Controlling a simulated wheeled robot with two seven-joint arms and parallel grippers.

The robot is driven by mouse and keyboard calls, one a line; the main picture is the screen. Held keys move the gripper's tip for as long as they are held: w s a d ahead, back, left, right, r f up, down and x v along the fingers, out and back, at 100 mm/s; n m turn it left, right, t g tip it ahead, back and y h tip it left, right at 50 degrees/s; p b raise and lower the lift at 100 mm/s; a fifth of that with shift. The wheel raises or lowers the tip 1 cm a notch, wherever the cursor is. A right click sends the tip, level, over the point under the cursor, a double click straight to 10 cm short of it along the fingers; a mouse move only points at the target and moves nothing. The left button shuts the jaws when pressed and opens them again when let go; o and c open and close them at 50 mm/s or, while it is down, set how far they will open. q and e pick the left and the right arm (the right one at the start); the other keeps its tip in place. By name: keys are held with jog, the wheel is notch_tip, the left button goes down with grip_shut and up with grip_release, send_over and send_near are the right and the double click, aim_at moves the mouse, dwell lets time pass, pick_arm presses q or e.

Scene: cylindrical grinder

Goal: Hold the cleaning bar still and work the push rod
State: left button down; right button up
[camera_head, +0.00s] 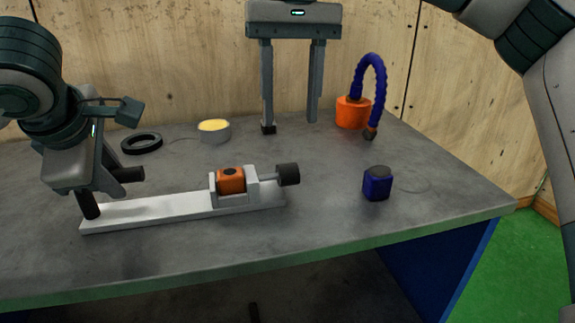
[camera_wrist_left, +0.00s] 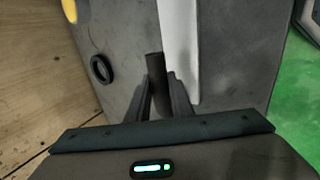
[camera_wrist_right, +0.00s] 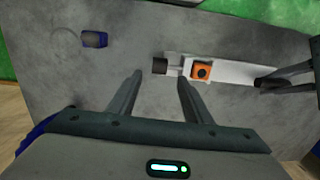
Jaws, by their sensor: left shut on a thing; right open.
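The cleaning bar (camera_head: 150,212) is a long white bar lying on the table; it also shows in the left wrist view (camera_wrist_left: 180,45) and right wrist view (camera_wrist_right: 236,72). My left gripper (camera_head: 90,208) is shut on a black cylindrical handle (camera_wrist_left: 155,66) at its left end. The push rod's black knob (camera_head: 288,174) sticks out at the right end, beyond a white bracket with an orange block (camera_head: 231,181). My right gripper (camera_head: 290,124) is open and empty, behind and above the knob. In the right wrist view the knob (camera_wrist_right: 160,66) appears between its spread fingertips, apart from them.
A dark blue block (camera_head: 377,184) stands right of the knob. Behind are a black ring (camera_head: 141,143), a round tin with yellow contents (camera_head: 214,130) and an orange pot with a blue hose (camera_head: 353,112). The table's front strip is clear.

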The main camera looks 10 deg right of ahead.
aim_at(288, 165)
jog(key=shift+w+a+r, duration=0.15)
jog(key=shift+a+r, duration=0.1)
jog(key=shift+r, duration=0.1)
jog(key=shift+f, duration=0.15)
notch_tip(288, 165, down, 12)
jog(key=shift+r, duration=0.1)
dwell(0.6)
jog(key=shift+c, duration=0.3)
grip_shut()
jog(key=shift+a, duration=1.1)
